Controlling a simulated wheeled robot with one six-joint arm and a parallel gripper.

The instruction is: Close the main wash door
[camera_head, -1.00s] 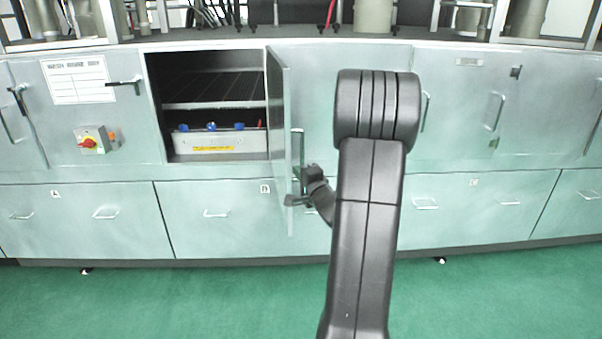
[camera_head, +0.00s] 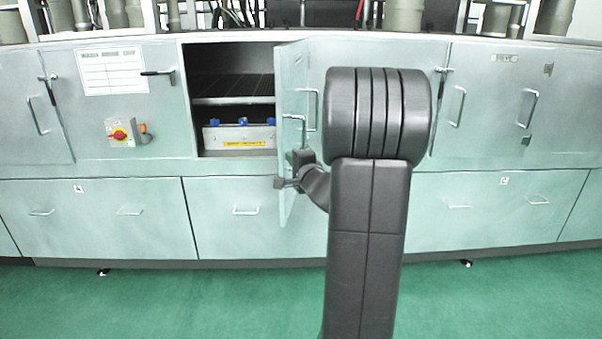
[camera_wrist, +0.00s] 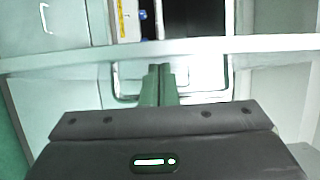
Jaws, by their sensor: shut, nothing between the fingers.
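The main wash door (camera_head: 293,85) is a pale grey-green panel standing ajar at the right side of its opening, which shows a dark cabinet inside. Its handle (camera_head: 313,110) is a metal bar on the outer face. My gripper (camera_head: 290,172) is at the lower part of the door, on the outer-face side, with no object held. In the wrist view my shut fingers (camera_wrist: 159,84) point at a pale bar, apparently the door's edge (camera_wrist: 60,58). Whether they touch the door I cannot tell. My arm hides the area right of the door.
A shelf (camera_head: 235,101) and a metal box (camera_head: 240,137) with blue caps sit inside the cabinet. A red switch (camera_head: 119,133) is left of the opening. Drawers (camera_head: 120,215) run below. Green floor (camera_head: 180,300) in front is clear.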

